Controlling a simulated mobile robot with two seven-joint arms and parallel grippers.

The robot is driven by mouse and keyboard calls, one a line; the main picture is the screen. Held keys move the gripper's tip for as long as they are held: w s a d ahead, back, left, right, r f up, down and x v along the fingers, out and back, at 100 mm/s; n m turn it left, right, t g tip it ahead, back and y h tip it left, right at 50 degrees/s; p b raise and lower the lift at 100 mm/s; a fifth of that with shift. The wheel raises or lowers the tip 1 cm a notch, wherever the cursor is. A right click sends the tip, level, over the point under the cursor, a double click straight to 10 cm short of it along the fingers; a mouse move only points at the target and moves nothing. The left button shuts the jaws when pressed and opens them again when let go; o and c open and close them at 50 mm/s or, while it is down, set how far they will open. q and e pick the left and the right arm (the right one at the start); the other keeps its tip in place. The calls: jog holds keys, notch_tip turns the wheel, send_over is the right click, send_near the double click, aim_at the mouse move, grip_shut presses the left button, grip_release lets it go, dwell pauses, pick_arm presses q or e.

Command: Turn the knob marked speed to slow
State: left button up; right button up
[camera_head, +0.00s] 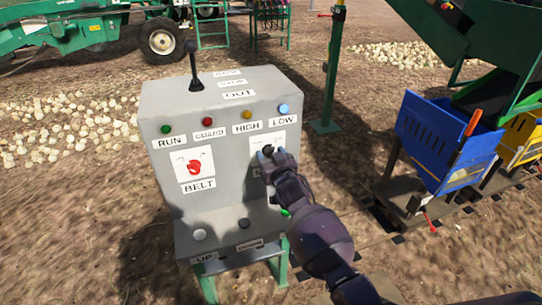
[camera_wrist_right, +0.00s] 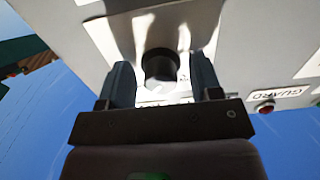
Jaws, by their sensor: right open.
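The grey control box (camera_head: 225,219) stands in the middle of the head view. A black knob (camera_wrist_right: 160,66) on a white plate shows in the right wrist view, between the two fingers of my right gripper (camera_wrist_right: 163,82). The fingers are open, one on each side of the knob; I cannot tell whether they touch it. In the head view my right gripper (camera_head: 268,152) covers most of this knob's plate (camera_head: 256,148), and its label is hidden. A red knob (camera_head: 194,166) sits above the label BELT on the left. My left gripper is not in view.
Lamps above RUN, GUARD, HIGH and LOW line the panel's top edge. A black lever (camera_head: 193,68) rises from the box top. A blue crate (camera_head: 440,145) stands at the right. Onions lie on the ground behind.

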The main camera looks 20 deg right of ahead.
jog(key=c, duration=0.9)
jog(key=shift+c, duration=0.2)
jog(key=shift+n, duration=0.3)
jog(key=n, duration=0.3)
jog(key=shift+n, duration=0.3)
jog(key=n, duration=0.4)
jog(key=shift+d+r+n, duration=0.1)
jog(key=shift+n, duration=0.3)
jog(key=n, duration=0.5)
jog(key=shift+r, duration=0.1)
jog(key=shift+n, duration=1.9)
